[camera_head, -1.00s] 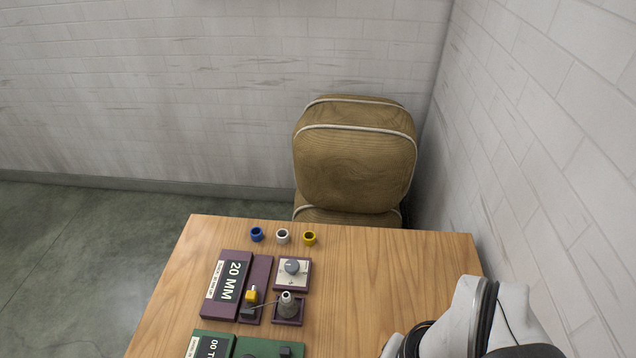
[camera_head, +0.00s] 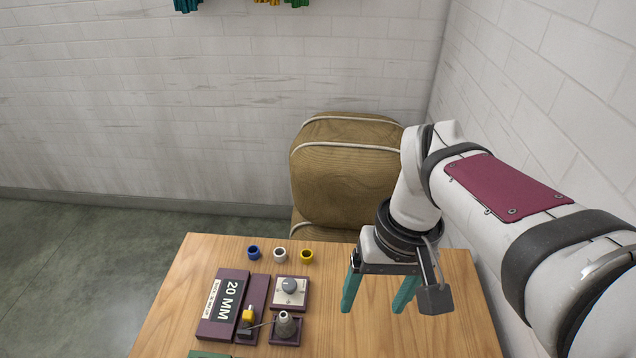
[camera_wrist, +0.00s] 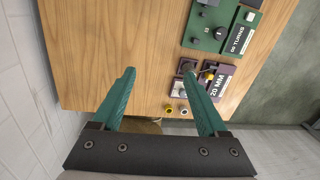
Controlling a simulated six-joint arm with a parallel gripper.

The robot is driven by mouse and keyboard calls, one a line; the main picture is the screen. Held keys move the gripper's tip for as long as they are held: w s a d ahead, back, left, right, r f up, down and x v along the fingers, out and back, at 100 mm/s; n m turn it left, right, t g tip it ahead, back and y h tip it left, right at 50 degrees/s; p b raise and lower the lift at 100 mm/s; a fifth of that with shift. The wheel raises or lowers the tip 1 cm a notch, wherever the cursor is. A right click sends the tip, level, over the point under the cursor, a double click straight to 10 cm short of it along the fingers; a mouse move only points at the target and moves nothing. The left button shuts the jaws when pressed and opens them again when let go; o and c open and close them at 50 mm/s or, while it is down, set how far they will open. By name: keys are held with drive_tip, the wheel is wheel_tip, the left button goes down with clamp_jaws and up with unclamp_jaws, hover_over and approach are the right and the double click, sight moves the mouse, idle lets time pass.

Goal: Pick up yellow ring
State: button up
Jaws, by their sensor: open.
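The yellow ring (camera_head: 306,256) stands on the wooden table near its far edge, at the right end of a short row with a white ring (camera_head: 280,254) and a blue ring (camera_head: 253,252). In the wrist view the yellow ring (camera_wrist: 169,108) shows between the fingers, close to the right one. My gripper (camera_head: 372,308) has two teal fingers, spread wide and empty. It is above the table, to the right of the rings and apart from them. The blue ring is not clear in the wrist view.
A purple panel marked 20 MM (camera_head: 222,303), a dial box (camera_head: 289,291) and a grey cone on a purple base (camera_head: 285,326) stand in front of the rings. A green panel (camera_wrist: 221,27) lies nearer. A tan chair (camera_head: 345,170) is behind the table. The table's right side is bare.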

drive_tip(key=w+a+f+n, duration=0.1)
drive_tip(key=w+a+n, duration=0.25)
drive_tip(key=w, duration=0.45)
drive_tip(key=w+a+f+n, duration=0.1)
drive_tip(key=w+a+n, duration=0.1)
drive_tip(key=w+n, duration=0.45)
drive_tip(key=n+h, duration=0.1)
drive_tip(key=n, duration=0.6)
hover_over(308, 251)
drive_tip(key=s, duration=0.2)
wheel_tip(308, 251, down, 9)
drive_tip(key=f, duration=1.6)
drive_tip(key=shift+w+d, duration=0.1)
drive_tip(key=shift+w, duration=0.3)
drive_tip(key=shift+r, duration=0.1)
clamp_jaws()
